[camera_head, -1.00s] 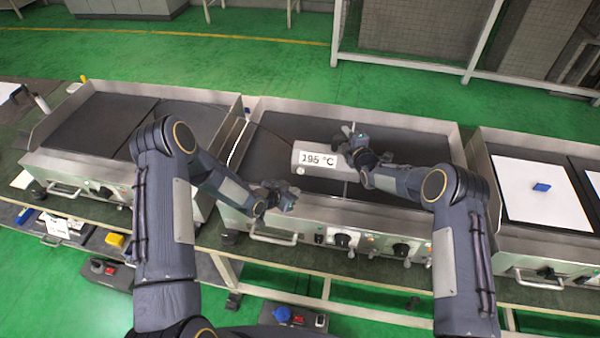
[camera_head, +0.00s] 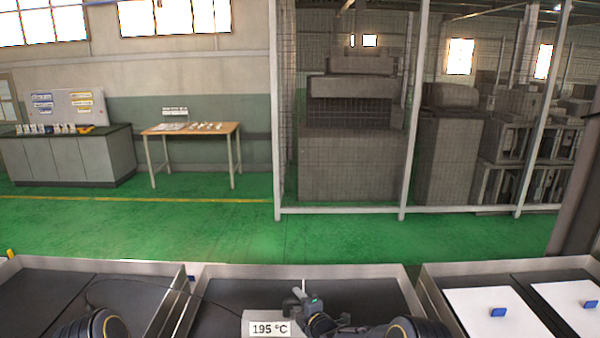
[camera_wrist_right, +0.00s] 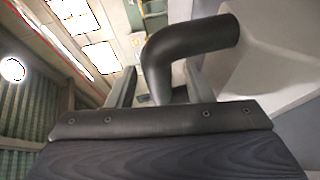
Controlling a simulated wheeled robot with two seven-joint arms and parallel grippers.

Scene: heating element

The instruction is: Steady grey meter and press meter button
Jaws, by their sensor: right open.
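The grey meter (camera_head: 256,316) shows only in part at the bottom edge of the head view, its display reading 195 °C. Its button is out of frame there. My right gripper (camera_head: 303,300) is at the meter's upper right side. In the right wrist view, my open right gripper (camera_wrist_right: 160,88) has a finger on either side of a dark bent tube (camera_wrist_right: 188,45). A pale grey body (camera_wrist_right: 270,65) fills the right of that view; it looks like the meter. My left gripper is out of view; only part of my left arm shows at the bottom left.
A dark griddle plate (camera_head: 350,293) lies behind the meter, inside a raised metal rim (camera_head: 300,270). A thin dark cable (camera_head: 150,290) runs left from the meter. Green floor lies beyond.

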